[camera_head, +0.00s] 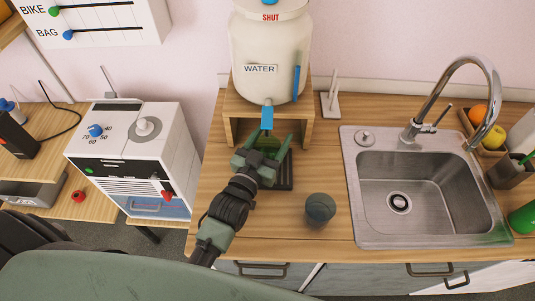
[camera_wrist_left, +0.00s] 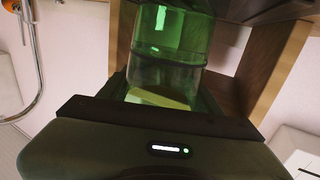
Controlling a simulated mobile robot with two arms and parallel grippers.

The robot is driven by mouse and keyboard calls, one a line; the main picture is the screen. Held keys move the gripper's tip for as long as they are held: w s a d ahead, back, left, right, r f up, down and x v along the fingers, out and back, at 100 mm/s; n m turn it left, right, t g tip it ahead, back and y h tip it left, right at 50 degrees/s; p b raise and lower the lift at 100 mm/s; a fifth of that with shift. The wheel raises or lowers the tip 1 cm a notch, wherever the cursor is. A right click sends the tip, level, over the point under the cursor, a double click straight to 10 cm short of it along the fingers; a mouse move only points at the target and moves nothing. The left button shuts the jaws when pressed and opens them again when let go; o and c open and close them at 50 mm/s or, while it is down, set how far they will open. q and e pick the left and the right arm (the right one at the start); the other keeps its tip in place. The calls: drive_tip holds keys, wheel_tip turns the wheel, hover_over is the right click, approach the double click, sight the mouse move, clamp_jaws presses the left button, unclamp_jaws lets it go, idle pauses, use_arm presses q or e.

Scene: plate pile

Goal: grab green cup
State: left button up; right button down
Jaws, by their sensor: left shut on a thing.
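The green cup (camera_head: 267,144) is see-through and stands under the blue tap of the water dispenser, inside the wooden stand. My left gripper (camera_head: 263,148) is shut on it, with a finger on either side. The left wrist view shows the cup (camera_wrist_left: 170,50) close up between the fingers. A line crosses the cup there, but I cannot tell whether it is a liquid level. The gripper and wrist hide part of the cup in the head view. My right gripper is not in view.
The white water dispenser (camera_head: 268,50) sits on the wooden stand (camera_head: 301,128). A dark round object (camera_head: 320,208) is on the counter, right of my left wrist. The metal sink (camera_head: 350,200) is further right. A white machine (camera_head: 140,155) stands at the left.

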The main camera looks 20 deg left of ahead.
use_arm(q)
drive_tip(key=shift+r, duration=0.15)
drive_tip(key=shift+r+b, duration=0.3)
drive_tip(key=shift+r, duration=0.35)
drive_tip(key=shift+s+a+b, duration=0.35)
drive_tip(key=shift+s+b, duration=0.35)
drive_tip(key=shift+s, duration=2.25)
drive_tip(key=shift+s+a+b, duration=0.3)
drive_tip(key=shift+s+b, duration=0.35)
drive_tip(key=shift+s, duration=2.35)
drive_tip(key=shift+s+a+b, duration=0.35)
drive_tip(key=shift+s+b, duration=0.35)
drive_tip(key=shift+s, duration=2.25)
